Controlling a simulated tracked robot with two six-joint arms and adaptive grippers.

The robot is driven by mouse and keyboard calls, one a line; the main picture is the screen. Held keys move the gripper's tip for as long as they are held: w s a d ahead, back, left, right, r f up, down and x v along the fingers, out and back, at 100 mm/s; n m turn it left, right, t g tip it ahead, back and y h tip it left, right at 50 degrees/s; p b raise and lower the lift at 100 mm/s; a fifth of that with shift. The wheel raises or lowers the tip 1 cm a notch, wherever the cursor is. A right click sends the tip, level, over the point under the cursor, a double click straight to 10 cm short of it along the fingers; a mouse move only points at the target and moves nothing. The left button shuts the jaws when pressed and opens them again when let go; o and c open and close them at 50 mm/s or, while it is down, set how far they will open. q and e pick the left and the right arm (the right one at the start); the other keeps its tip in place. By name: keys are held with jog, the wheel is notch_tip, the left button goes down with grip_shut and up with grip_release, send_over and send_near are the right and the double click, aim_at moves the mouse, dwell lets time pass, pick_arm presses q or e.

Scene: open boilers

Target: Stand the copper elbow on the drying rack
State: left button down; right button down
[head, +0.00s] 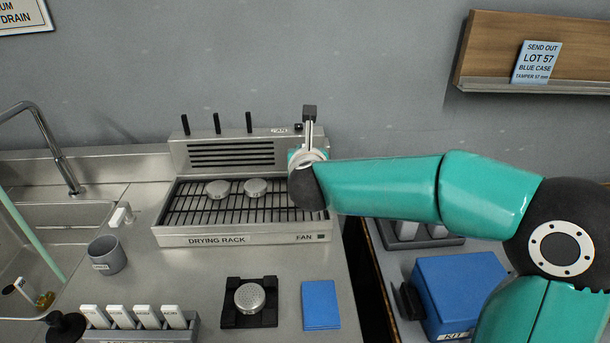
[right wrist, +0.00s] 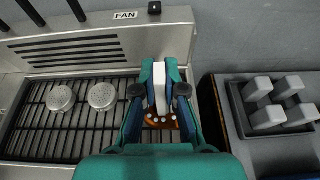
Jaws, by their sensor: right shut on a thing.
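The copper elbow (right wrist: 162,122) shows in the right wrist view as a copper-brown piece with white spots, below an upright white block (right wrist: 160,88). My right gripper (right wrist: 159,95) is shut on it, one finger on each side, and hides much of it. The gripper is over the right end of the drying rack (head: 195,240); I cannot tell whether the elbow touches the bars. In the head view my right wrist hides the elbow and the fingers.
Two round perforated discs (head: 218,189) (head: 256,188) lie on the rack's middle. Free bars show left of them. In front are a grey cup (head: 107,254), a disc on a black stand (head: 250,296) and a blue pad (head: 320,305). A blue box (head: 460,290) stands right.

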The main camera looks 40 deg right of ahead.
jog(key=shift+f+b, duration=0.45)
jog(key=shift+f, duration=1.9)
jog(key=c, duration=1.2)
grip_release()
jog(key=shift+c, duration=0.2)
jog(key=v, duration=1.2)
jog(key=shift+s+b, duration=0.15)
jog(key=shift+b, duration=0.15)
